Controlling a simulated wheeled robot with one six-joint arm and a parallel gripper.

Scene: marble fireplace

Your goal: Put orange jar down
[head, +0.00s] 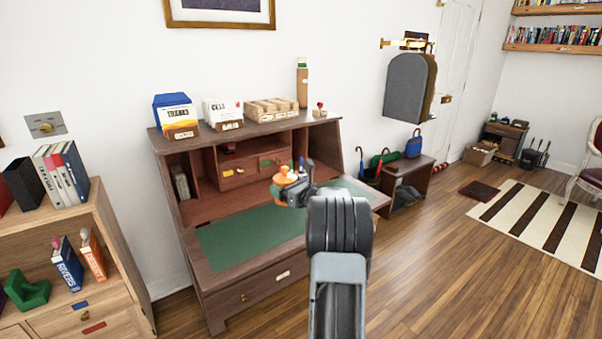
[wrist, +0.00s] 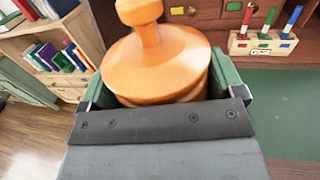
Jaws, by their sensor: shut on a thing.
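The orange jar (wrist: 158,66) has a round lid with a knob on top. It fills the middle of the wrist view and sits between the fingers of my gripper (wrist: 160,92). In the head view the orange jar (head: 286,176) shows small at the end of my arm, in my gripper (head: 293,188), in front of the wooden desk (head: 240,291). The desk has a green writing surface (head: 235,242). The jar's lower part is hidden by the gripper in the wrist view. I cannot tell its height above the desk.
A rack with coloured pegs (wrist: 263,42) stands beyond the jar on the desk. Boxes (head: 175,115) and a wooden crate (head: 270,108) stand on the desk top. A bookcase (head: 95,215) stands at left. The left part of the green surface is clear.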

